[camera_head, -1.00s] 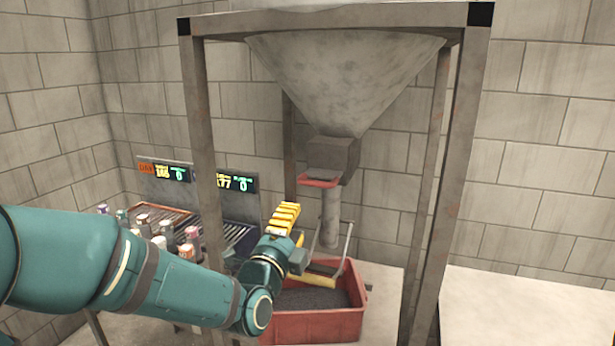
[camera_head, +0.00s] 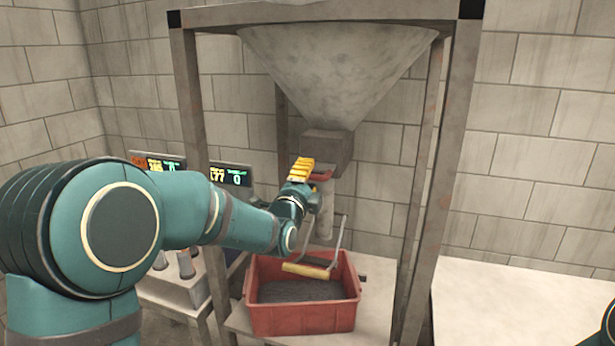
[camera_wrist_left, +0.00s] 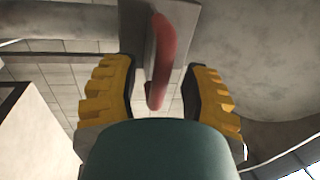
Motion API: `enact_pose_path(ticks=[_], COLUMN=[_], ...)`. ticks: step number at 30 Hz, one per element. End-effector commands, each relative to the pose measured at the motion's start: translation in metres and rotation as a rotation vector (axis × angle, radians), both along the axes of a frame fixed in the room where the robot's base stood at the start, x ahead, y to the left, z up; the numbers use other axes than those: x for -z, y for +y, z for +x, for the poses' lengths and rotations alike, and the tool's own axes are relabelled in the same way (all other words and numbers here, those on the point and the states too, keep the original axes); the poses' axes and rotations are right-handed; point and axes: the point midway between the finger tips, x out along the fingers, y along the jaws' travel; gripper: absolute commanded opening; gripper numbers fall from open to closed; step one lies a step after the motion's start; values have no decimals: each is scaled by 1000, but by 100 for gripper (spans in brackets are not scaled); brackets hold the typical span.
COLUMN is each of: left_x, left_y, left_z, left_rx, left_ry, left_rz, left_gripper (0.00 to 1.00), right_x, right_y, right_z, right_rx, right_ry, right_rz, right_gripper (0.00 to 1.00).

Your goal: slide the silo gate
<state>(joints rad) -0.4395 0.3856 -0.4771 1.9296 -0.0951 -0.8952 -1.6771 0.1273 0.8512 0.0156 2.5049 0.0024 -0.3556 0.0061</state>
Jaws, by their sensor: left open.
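The silo (camera_head: 340,75) is a grey cone in a metal frame, with a square outlet box (camera_head: 328,148) at its bottom. The gate's red handle (camera_head: 322,175) sticks out under the box, mostly hidden behind my left gripper (camera_head: 302,170). In the left wrist view the red handle (camera_wrist_left: 163,65) lies between the two yellow fingers of the left gripper (camera_wrist_left: 160,95), with a gap on both sides. The left gripper is open and not touching the handle there. At the lower right edge of the head view a bit of dark arm shows; the right gripper does not.
A red bin (camera_head: 300,318) with dark grains and a yellow-gripped handle stands below the outlet. Frame legs (camera_head: 190,150) rise left and right of it. Scales with lit displays (camera_head: 230,176) are behind my left arm. A pale table (camera_head: 520,300) at right is bare.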

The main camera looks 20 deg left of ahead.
Motion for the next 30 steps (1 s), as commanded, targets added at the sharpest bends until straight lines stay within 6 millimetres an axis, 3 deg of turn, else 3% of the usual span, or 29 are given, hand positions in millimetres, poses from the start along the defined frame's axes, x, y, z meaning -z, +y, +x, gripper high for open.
enact_pose_path(ticks=[11, 15, 22, 30], left_x=[-1, -1, -1, 0], left_y=[0, 0, 0, 1], left_z=[4, 4, 2, -18], left_rx=[0, 0, 0, 0], left_ry=[-1, -1, -2, -2], left_rz=[0, -1, -1, -2], left_gripper=[45, 0, 0, 0], right_x=[0, 0, 1, 14], right_y=[0, 0, 0, 1], right_z=[0, 0, 0, -4], right_rx=[0, 0, 0, -7], right_ry=[-1, -1, 0, 9], right_rz=[0, 0, 0, 2], right_gripper=[47, 47, 47, 47])
